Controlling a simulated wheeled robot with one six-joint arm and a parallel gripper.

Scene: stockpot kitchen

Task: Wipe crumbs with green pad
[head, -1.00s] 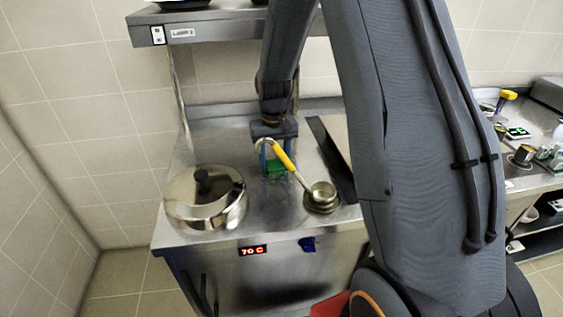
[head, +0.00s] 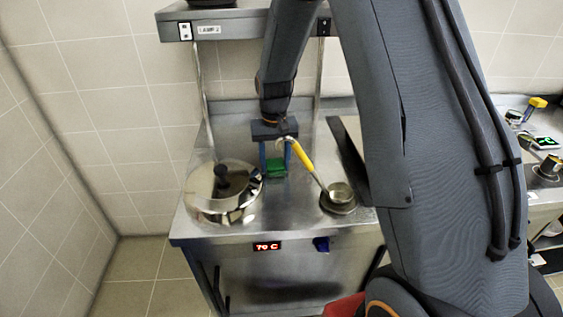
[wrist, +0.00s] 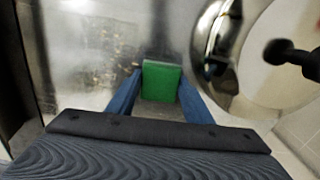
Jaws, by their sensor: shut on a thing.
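My gripper (head: 276,167) is shut on the green pad (head: 275,173), which sits between its two blue fingers, low at the steel counter (head: 285,215). In the wrist view my gripper (wrist: 160,98) also holds the green pad (wrist: 161,78). I cannot tell whether the pad touches the counter. Pale speckles, possibly crumbs (wrist: 95,72), show on the steel left of the pad in the wrist view; some may be glare. No crumbs can be made out in the head view.
A lidded steel pot (head: 223,195) stands close to the left of my gripper. A yellow-handled ladle (head: 303,156) lies close on the right, its bowl over a dark round base. A shelf (head: 230,27) hangs above.

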